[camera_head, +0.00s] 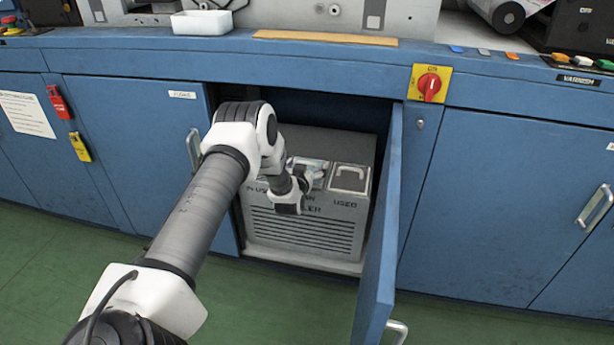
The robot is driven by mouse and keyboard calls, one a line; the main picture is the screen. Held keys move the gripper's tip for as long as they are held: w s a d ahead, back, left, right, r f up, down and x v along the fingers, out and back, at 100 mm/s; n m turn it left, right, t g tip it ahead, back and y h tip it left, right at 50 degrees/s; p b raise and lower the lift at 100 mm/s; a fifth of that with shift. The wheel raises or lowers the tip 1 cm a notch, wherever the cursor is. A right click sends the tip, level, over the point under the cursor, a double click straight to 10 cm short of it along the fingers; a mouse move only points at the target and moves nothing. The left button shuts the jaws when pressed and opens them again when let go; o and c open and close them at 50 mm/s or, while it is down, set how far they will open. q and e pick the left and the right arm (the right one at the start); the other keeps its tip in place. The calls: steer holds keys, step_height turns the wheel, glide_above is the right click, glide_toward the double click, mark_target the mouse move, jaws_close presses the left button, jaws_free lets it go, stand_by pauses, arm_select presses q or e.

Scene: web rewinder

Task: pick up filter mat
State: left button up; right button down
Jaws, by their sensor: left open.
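A grey box unit (300,235) with a louvred front stands inside the open blue cabinet. At the top right is a recess with a pale metal handle or frame (350,178). My left gripper (316,178) reaches into the cabinet and is open over the middle of the unit's top. A light grey piece shows around its fingers; I cannot tell whether this is the filter mat or whether they touch it. My right gripper is not in view.
The cabinet door (382,230) stands open towards me, close to the right of the unit. A red rotary switch (429,86) is above it. A white tray (202,22) sits on the ledge. The green floor (250,300) in front is clear.

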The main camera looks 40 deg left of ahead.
arm_select(q)
steer(key=c, duration=1.1)
steer(key=shift+r, duration=0.15)
